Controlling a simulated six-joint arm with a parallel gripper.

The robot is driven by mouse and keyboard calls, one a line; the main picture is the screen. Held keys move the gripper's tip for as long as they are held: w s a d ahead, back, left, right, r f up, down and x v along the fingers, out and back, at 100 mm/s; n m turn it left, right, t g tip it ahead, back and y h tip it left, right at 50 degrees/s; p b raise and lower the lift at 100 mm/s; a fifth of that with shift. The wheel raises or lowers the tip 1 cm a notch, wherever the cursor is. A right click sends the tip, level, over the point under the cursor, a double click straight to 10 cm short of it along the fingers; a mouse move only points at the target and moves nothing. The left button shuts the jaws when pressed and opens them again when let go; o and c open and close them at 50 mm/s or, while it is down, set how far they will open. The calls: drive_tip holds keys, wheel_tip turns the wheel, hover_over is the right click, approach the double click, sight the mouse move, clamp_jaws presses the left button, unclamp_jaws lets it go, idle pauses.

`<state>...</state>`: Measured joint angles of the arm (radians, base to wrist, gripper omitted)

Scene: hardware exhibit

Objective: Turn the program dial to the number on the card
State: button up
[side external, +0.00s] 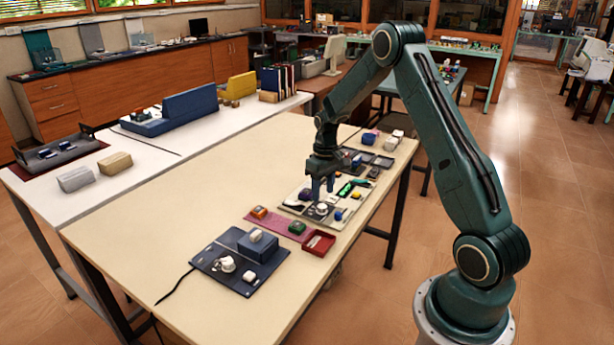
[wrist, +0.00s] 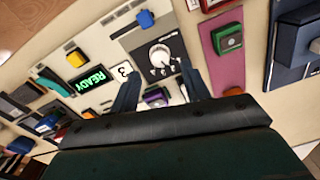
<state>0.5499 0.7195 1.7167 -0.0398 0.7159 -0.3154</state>
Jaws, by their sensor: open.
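The program dial is a round pale knob (wrist: 160,54) on a dark square plate with small white marks around it. It also shows as a small pale disc in the side external view (side external: 321,209). A white card (wrist: 122,70) beside the plate carries a number that looks like a 3. My gripper (wrist: 158,69) is open, with its two fingers apart on either side of the dial plate's near edge. In the side external view my gripper (side external: 322,194) points down just above the dial. I cannot tell whether the fingers touch it, and the dial's pointer setting is too small to read.
A green-lit display reading READY (wrist: 88,80) is beside the card. A blue button (wrist: 145,19) and a purple button (wrist: 155,97) flank the dial. A pink mat (side external: 275,226) and a dark tray (side external: 215,262) lie nearer the camera. The table's left part is clear.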

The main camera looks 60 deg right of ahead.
sight(322, 206)
drive_tip(key=shift+f, duration=2.4)
drive_tip(key=c, duration=1)
